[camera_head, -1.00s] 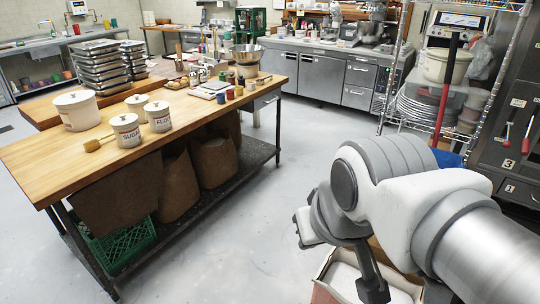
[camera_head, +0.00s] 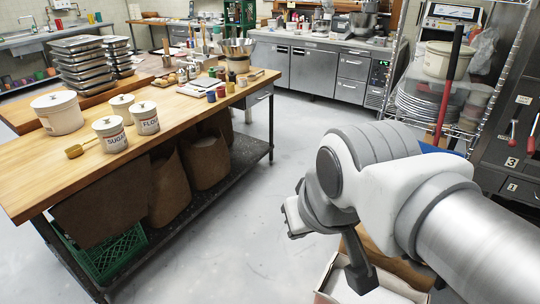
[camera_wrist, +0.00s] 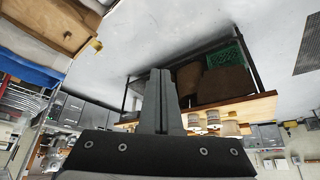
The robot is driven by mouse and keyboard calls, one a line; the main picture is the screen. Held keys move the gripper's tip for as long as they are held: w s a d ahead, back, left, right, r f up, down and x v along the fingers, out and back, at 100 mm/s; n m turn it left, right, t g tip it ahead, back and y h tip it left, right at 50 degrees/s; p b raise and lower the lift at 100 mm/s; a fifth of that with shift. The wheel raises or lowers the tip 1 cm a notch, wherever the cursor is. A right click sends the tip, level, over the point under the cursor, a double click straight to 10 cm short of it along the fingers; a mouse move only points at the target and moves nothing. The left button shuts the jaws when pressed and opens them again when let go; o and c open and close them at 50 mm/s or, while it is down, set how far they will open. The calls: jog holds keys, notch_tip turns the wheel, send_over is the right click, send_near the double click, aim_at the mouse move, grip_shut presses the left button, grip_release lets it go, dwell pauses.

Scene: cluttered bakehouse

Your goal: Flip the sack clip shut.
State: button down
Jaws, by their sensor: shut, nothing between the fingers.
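I cannot make out a sack clip in either view. My gripper (camera_wrist: 160,76) is shut and empty in the wrist view, its two fingers together. In the head view my arm reaches in from the right, with the hand over the floor beside an open box; the fingertips are not clear there. Several brown sack-like containers (camera_head: 170,188) stand under the wooden table, well apart from my gripper. A small yellow thing (camera_wrist: 97,45) shows in the wrist view; I cannot tell what it is.
The open box (camera_head: 326,282) with pale contents stands below my arm, partly hidden. The wooden table (camera_head: 60,170) at left carries canisters (camera_head: 111,136) and a brush (camera_head: 80,148). A wire rack (camera_head: 402,75) stands at right. The grey floor between is clear.

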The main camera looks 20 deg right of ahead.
jog(key=w+d+f+n+g+h+b, duration=0.25)
jog(key=w+d+f+h+b, duration=0.4)
jog(key=f, duration=0.55)
jog(key=w+d+f+n+g+h+b, duration=0.25)
jog(key=w+d+f, duration=0.55)
jog(key=f, duration=0.4)
jog(key=w+d+f+n+g+h+b, duration=0.1)
jog(key=w+d+f+g+h+b, duration=0.35)
jog(key=d+f, duration=0.65)
jog(key=w+a+f+n+t+h+b, duration=0.1)
jog(key=w+f+n+t+b, duration=0.2)
jog(key=w+f+n+t, duration=0.4)
jog(key=w+a+f+n+t+h+b, duration=0.1)
jog(key=w+f+n+t+b, duration=0.3)
jog(key=f, duration=1.1)
jog(key=w+n+t, duration=0.3)
jog(key=n+t, duration=0.3)
jog(key=shift+a+n+h, duration=0.15)
jog(key=shift+n+h, duration=0.2)
jog(key=shift+n, duration=0.05)
jog(key=shift+w+f, duration=0.1)
jog(key=w+d+r+b, duration=0.4)
jog(key=w+d+r, duration=0.1)
jog(key=d, duration=0.3)
jog(key=shift+w+r, duration=0.3)
jog(key=shift+r, duration=0.4)
